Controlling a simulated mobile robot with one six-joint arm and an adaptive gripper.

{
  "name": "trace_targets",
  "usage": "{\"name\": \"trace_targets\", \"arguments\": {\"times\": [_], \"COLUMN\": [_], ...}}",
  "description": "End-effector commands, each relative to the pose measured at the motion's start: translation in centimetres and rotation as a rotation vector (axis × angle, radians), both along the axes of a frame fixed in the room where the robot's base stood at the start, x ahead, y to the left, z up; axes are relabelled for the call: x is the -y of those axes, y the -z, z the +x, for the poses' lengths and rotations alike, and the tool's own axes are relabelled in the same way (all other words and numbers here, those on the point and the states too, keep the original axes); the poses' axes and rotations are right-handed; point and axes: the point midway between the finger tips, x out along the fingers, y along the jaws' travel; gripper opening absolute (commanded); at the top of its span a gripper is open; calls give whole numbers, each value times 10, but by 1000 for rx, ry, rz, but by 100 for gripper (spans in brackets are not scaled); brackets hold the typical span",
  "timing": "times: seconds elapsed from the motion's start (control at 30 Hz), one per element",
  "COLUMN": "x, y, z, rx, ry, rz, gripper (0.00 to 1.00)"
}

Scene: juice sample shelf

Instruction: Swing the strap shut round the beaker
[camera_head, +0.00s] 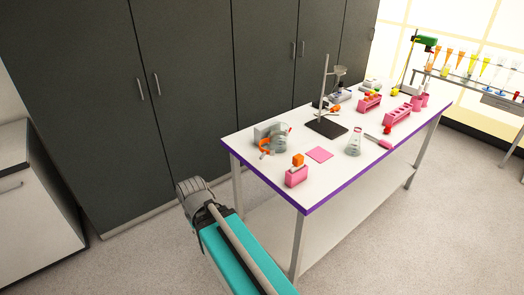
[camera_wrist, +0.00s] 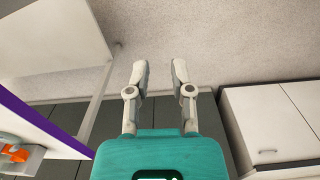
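In the head view a clear beaker (camera_head: 280,137) stands near the left end of the white table (camera_head: 235,142). An orange strap (camera_head: 265,146) is at its left side, beside a grey block (camera_head: 264,131); it looks open, but it is too small to tell for sure. In the wrist view the orange strap (camera_wrist: 14,153) shows only partly at the lower left edge. My gripper (camera_wrist: 160,66) is open and empty, its two fingers apart over bare floor. My teal arm is in front of the table's left end, away from the beaker.
A pink square (camera_head: 320,154), a conical flask (camera_head: 354,142) and a ring stand (camera_head: 326,125) are to the right. Dark cabinets (camera_head: 190,90) stand behind the table. The floor at front left is clear.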

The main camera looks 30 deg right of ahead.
Motion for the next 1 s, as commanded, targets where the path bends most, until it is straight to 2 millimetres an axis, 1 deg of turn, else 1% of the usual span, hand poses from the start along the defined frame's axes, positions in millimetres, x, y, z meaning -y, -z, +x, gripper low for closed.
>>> {"name": "trace_targets", "arguments": {"times": [0.03,0.1,0.17,0.27,0.37,0.47,0.6,0.77,0.9,1.0], "x": [2,7,13,29,51,77,116,158,193,214], "y": [1,3,5,10,14,17,15,7,-5,-15], "z": [3,10,19,39,65,95,138,184,225,252], "rx": [-1,-2,-4,-9,-13,-16,-15,-4,10,26], "ry": [3,11,20,45,79,122,188,259,321,362], "rz": [-7,-28,-56,-125,-222,-339,-513,-712,-886,-1008], "gripper": [12,0,0,0,0,0,0,0,0,0]}}
